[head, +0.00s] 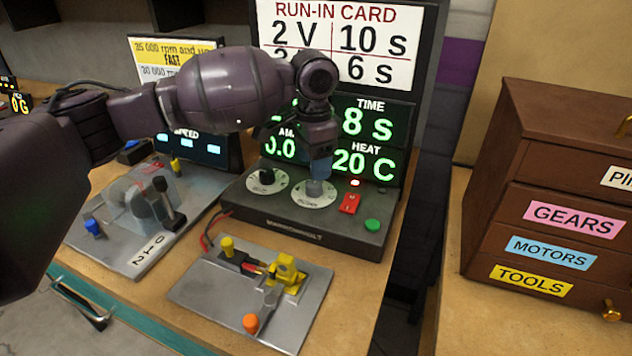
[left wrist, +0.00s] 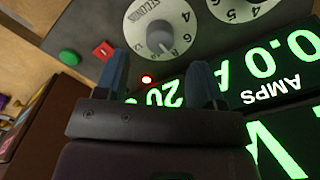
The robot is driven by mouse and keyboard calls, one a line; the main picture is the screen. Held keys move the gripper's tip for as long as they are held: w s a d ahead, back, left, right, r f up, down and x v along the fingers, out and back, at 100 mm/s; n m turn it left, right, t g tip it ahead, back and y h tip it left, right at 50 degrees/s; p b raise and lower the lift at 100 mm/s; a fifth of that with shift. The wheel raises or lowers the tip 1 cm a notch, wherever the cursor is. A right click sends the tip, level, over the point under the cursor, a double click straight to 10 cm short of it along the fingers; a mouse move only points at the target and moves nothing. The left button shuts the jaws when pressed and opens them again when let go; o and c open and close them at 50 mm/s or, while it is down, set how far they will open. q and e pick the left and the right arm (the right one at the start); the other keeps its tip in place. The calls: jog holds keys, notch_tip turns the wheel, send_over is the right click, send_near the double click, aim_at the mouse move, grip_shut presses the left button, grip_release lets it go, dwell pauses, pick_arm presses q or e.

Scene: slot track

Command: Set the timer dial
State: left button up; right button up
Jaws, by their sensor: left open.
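The timer dial (head: 315,196) is a pale round scale with a grey knob on the sloping top of the dark control box. In the left wrist view the dial (left wrist: 160,38) shows numbers and a grey knob. My left gripper (head: 320,170) points down above it. Its two blue fingers are apart, and in the left wrist view the gripper (left wrist: 157,62) has the knob beyond the gap between its tips. I cannot tell whether they touch it. The display (head: 366,122) reads TIME 8 s and HEAT 20 C. My right gripper is not in view.
A black-knobbed dial (head: 266,178) sits to the left, a red switch (head: 349,203) and green button (head: 373,225) to the right. The run-in card (head: 350,40) reads 2 V, 10 s and 6 s, partly hidden. A metal plate with a yellow clamp (head: 285,272) lies in front.

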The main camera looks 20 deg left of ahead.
aim_at(314, 188)
pick_arm(q)
notch_tip(314, 188, down, 5)
jog(key=shift+f+b, duration=0.1)
jog(key=shift+b, duration=0.45)
jog(key=c, duration=0.9)
